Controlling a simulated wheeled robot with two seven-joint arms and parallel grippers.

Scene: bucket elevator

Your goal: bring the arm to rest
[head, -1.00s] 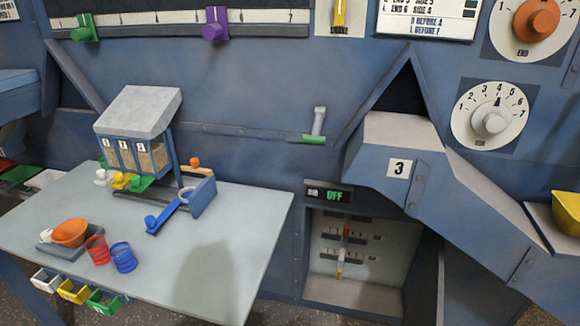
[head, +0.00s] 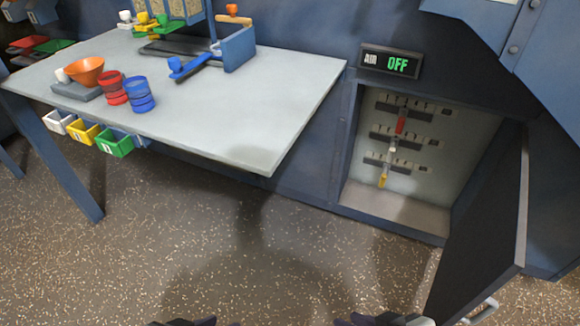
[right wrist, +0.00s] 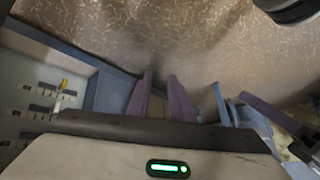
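My right gripper (head: 362,320) shows only as dark purple tips at the bottom edge of the head view. In the right wrist view its two purple fingers (right wrist: 160,80) stand apart with an empty gap between them. My left gripper (head: 205,321) is barely in the head view, cut off at the bottom edge, so its opening is hidden. Both grippers are low, in front of the table and the open cabinet, and appear clear of them.
A grey table (head: 240,130) stands at left with red (head: 112,88) and blue (head: 139,94) cups and an orange bowl (head: 86,71). A cabinet (head: 400,206) stands open, its dark door (head: 485,230) swung outward at right. A display (head: 398,64) reads OFF. Speckled floor (head: 230,240) is free between.

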